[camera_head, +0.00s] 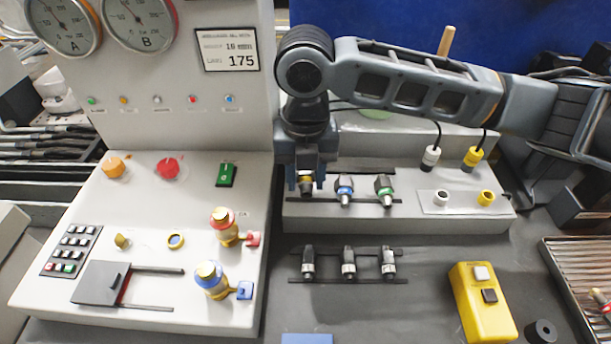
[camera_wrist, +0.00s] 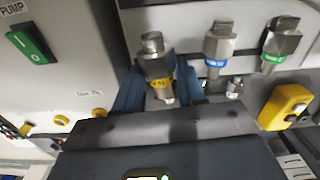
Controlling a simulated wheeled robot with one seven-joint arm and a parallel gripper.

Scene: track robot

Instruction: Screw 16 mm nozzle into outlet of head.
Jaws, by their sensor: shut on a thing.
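My gripper (camera_head: 306,182) points down at the left end of the rack ledge. Its blue fingers are shut on a metal nozzle with a yellow band (camera_wrist: 158,68). The band's marking is too small to read. The nozzle is upright at the ledge; I cannot tell whether it is still seated there. A blue-banded nozzle (camera_head: 345,188) and a green-banded nozzle (camera_head: 384,187) stand to its right; they also show in the wrist view, blue (camera_wrist: 219,50) and green (camera_wrist: 280,45). I cannot make out which part is the head's outlet.
Three black-and-silver fittings (camera_head: 348,262) stand in a row in front of the ledge. A control panel (camera_head: 140,240) with valves and buttons is at the left. A yellow box with two buttons (camera_head: 481,300) and a slatted tray (camera_head: 575,275) are at the right. White and yellow plugs hang behind.

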